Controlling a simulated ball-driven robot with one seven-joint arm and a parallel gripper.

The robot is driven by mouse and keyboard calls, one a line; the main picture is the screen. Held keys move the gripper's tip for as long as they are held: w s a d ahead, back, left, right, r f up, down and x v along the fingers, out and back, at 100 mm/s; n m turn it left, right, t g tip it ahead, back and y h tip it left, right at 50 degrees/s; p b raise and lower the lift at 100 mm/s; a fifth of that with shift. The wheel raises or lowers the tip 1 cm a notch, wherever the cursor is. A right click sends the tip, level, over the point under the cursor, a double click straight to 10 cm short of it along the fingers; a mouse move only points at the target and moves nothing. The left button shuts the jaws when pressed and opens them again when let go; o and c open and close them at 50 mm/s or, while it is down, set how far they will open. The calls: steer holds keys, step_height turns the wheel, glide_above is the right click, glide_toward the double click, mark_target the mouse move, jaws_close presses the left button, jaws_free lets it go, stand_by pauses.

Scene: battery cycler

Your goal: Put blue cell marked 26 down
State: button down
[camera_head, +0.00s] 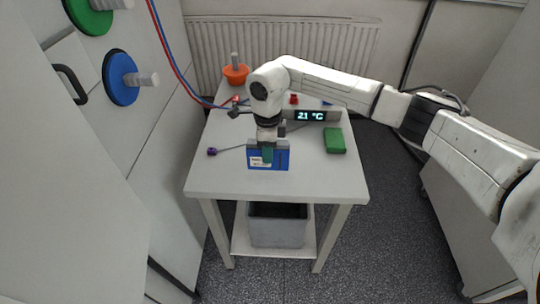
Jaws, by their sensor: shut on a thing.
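The blue cell (282,160) has a white label on its left part; the number on it is too small to read. My gripper (267,154) points down and is shut on the blue cell from above. The cell is upright over the front middle of the white table (320,185). I cannot tell whether its bottom edge touches the table top. My gripper hides part of the cell's middle.
A green block (334,140) lies to the right. A display reading 21 °C (311,116) stands behind. A purple-tipped probe (212,151) lies left of the cell. An orange object (236,74) stands at the back left. A grey bin (277,228) sits on the lower shelf.

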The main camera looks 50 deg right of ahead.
steer(key=shift+d+f, duration=0.3)
steer(key=shift+w+d+f, duration=0.1)
steer(key=shift+d+f, duration=0.05)
steer(key=shift+f, duration=0.75)
steer(key=shift+d+f, duration=0.1)
steer(key=shift+f, duration=0.75)
steer(key=shift+f, duration=0.2)
steer(key=c, duration=0.8)
jaws_free()
steer(key=shift+o, duration=0.2)
step_height(320, 180, up, 12)
steer(key=shift+r+b, duration=0.15)
steer(key=shift+b, duration=0.25)
